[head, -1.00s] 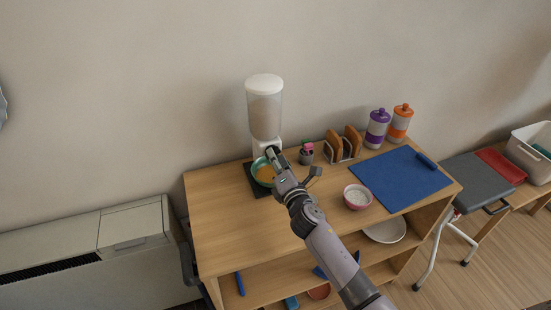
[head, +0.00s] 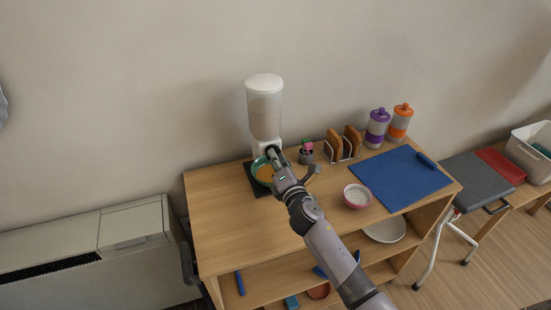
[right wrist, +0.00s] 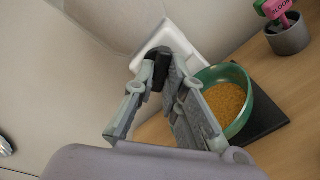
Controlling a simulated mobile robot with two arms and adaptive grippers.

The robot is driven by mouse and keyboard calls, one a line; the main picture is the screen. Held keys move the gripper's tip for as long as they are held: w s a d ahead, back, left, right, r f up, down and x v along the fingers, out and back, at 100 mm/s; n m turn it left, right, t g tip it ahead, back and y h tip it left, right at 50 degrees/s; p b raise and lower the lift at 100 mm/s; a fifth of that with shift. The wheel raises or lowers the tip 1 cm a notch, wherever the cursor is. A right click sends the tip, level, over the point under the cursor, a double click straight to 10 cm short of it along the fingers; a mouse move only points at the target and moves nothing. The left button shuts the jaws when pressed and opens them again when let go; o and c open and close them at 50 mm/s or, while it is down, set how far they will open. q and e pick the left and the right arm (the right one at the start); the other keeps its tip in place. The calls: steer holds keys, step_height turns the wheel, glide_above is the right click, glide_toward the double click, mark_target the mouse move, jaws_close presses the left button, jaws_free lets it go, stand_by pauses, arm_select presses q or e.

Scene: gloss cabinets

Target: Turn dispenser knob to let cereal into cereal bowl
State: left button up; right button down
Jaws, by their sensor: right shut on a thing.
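The cereal dispenser (head: 265,108) stands at the back of the wooden table, with a white lid, a clear tank and a white base. In the right wrist view its white body (right wrist: 178,40) is close ahead. My right gripper (head: 271,151) is at the dispenser's front. In the right wrist view my right gripper (right wrist: 160,72) is shut on the black knob (right wrist: 160,60). The green cereal bowl (head: 256,167) sits below on a dark mat; its golden cereal (right wrist: 226,103) shows in the right wrist view. My left gripper is out of view.
A grey cup (head: 306,156) stands right of the dispenser, with a toast rack (head: 342,146) beyond it. A pink bowl (head: 357,196) and a blue mat (head: 400,180) lie to the right. The table's left part is clear.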

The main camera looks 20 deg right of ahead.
steer(key=shift+m, duration=0.3)
steer(key=m+p, duration=0.2)
steer(key=m, duration=2.1)
stand_by(0.3)
stand_by(0.5)
steer(key=c, duration=1.6)
jaws_free()
steer(key=shift+c, duration=0.2)
steer(key=shift+s+d, duration=0.1)
